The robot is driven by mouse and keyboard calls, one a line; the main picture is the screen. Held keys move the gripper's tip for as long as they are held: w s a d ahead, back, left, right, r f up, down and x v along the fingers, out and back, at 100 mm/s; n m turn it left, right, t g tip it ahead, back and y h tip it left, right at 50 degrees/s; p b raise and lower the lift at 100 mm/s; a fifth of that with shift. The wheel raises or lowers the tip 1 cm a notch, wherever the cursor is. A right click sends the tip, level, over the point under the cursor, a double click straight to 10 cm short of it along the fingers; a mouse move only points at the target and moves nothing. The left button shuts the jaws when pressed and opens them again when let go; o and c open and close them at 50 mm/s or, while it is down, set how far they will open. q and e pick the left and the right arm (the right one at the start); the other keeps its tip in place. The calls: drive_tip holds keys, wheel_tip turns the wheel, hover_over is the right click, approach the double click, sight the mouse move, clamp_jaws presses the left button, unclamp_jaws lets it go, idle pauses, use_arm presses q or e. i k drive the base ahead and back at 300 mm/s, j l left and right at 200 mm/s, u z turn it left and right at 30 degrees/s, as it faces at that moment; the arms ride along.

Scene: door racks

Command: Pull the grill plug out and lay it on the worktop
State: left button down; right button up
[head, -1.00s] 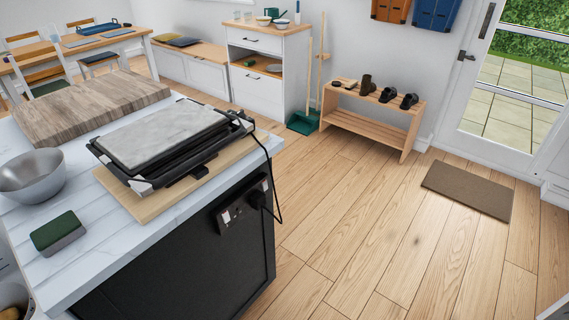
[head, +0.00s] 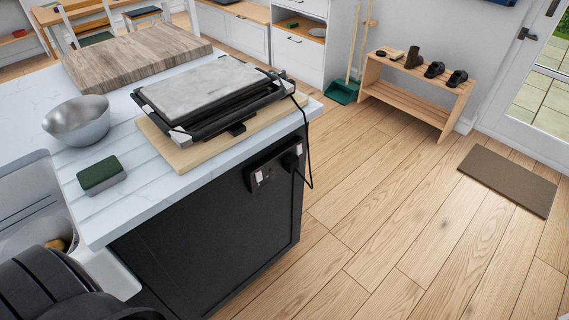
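The black grill plug (head: 291,160) sits in the right part of a black socket strip (head: 262,174) on the dark end panel of the island. Its black cord (head: 308,150) loops down from the grill and back up to the plug. The contact grill (head: 213,99), with a grey stone-like top, stands shut on a wooden board (head: 175,153). The white marble-look worktop (head: 130,213) carries the board near its right edge. Neither of my grippers is in view.
A metal bowl (head: 78,121), a green-topped sponge (head: 101,176) and a thick wooden block (head: 137,53) stand on the worktop. A grey basin (head: 32,195) is at left. A shoe rack (head: 416,92) stands by the wall. The wooden floor beside the island is clear.

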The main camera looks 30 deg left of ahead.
sight(290, 162)
drive_tip(key=i+l+u, duration=0.1)
drive_tip(key=u, duration=0.35)
drive_tip(key=i+l+u, duration=0.15)
drive_tip(key=u, duration=0.35)
drive_tip(key=l+u, duration=0.25)
drive_tip(key=u, duration=0.2)
drive_tip(key=i+l+u, duration=0.1)
drive_tip(key=l+u, duration=0.15)
drive_tip(key=u, duration=0.25)
drive_tip(key=l+u, duration=0.1)
drive_tip(key=l, duration=0.6)
drive_tip(key=l+u, duration=0.15)
drive_tip(key=l, duration=0.5)
drive_tip(key=k+l+u, duration=0.1)
drive_tip(key=l, duration=0.6)
drive_tip(key=l+u, duration=0.15)
drive_tip(key=l, duration=0.5)
drive_tip(key=k, duration=0.05)
